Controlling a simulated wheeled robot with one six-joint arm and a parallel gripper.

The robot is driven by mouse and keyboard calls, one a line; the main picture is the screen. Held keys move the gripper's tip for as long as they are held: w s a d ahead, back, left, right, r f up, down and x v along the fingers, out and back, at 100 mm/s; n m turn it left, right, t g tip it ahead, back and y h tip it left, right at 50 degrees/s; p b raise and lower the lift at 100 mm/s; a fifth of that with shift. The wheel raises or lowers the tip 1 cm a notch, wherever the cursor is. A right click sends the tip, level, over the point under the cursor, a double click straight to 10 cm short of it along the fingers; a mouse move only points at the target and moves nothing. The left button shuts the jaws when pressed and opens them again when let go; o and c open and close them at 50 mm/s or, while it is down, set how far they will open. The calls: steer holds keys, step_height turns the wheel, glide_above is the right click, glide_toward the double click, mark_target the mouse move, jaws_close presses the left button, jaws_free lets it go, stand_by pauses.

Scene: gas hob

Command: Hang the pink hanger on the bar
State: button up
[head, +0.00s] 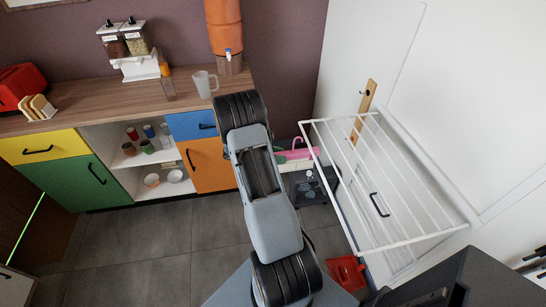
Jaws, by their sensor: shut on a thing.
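The pink hanger (298,153) shows just right of my arm's grey link, small and partly covered, left of the rack. My gripper (301,166) is at the hanger, shut on it. The fingers are small and dark, and their exact grip is hard to make out. Much of my wrist and forearm is hidden behind the upper link. The white rack (309,154) with several parallel bars stands out from the white wall on the right. Its near-left outer bar lies close to the hanger in the picture. I cannot tell whether they touch.
A wooden counter (100,112) with coloured cabinets runs along the back left, holding a clear jug (204,84) and dispensers. A red object (346,272) sits below the rack. A dark hob edge (480,275) fills the lower right. Grey floor (150,240) is clear at left.

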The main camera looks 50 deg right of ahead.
mark_target(291, 159)
steer(key=shift+s+d, duration=0.7)
steer(key=shift+d, duration=0.2)
steer(key=shift+s+d, duration=0.65)
steer(key=shift+d, duration=0.25)
steer(key=shift+s+d+f, duration=0.15)
steer(key=shift+f+b, duration=1.1)
steer(key=shift+f, duration=0.1)
steer(key=shift+f, duration=0.1)
steer(key=o, duration=1)
steer(key=shift+o, duration=0.2)
steer(key=b+v, duration=0.1)
steer(key=v, duration=1.3)
steer(key=shift+f, duration=0.15)
